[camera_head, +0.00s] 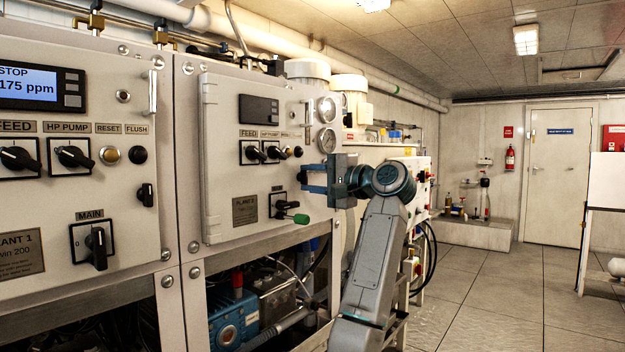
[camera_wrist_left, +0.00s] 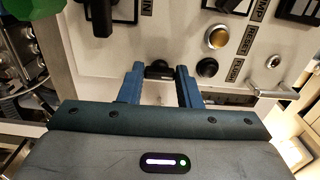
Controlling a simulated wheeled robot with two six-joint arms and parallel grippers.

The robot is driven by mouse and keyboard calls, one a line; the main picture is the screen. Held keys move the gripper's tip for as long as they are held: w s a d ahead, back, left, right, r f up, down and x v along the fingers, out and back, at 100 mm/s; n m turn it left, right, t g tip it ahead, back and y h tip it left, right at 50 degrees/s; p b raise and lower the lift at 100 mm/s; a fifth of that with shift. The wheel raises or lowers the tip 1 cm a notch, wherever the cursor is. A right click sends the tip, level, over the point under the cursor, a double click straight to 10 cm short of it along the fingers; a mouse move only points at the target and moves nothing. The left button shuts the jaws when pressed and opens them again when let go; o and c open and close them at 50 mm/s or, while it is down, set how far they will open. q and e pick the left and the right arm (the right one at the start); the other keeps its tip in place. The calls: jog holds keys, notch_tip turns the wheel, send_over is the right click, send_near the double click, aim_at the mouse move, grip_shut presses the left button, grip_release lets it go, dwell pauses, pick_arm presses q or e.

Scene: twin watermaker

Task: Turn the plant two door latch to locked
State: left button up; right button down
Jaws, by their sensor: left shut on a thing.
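The plant two door is the pale panel (camera_head: 222,150) right of the plant one panel. Its latch (camera_wrist_left: 158,71) shows in the left wrist view as a small black piece between my fingertips; how far it is turned cannot be told. In the head view my fingers cover the latch. My left gripper (camera_head: 306,179) reaches the right side of the door from the right, with its two blue fingers shut on the latch. It also shows in the left wrist view (camera_wrist_left: 159,70). My right gripper is out of view.
Gauges (camera_head: 326,140) stand right of the door, above my gripper. A similar black latch (camera_head: 146,194) is on plant one.

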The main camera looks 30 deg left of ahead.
pick_arm(q)
jog(key=o, duration=1)
jog(key=d, duration=1)
jog(key=shift+s+d, duration=0.4)
jog(key=shift+f, duration=0.15)
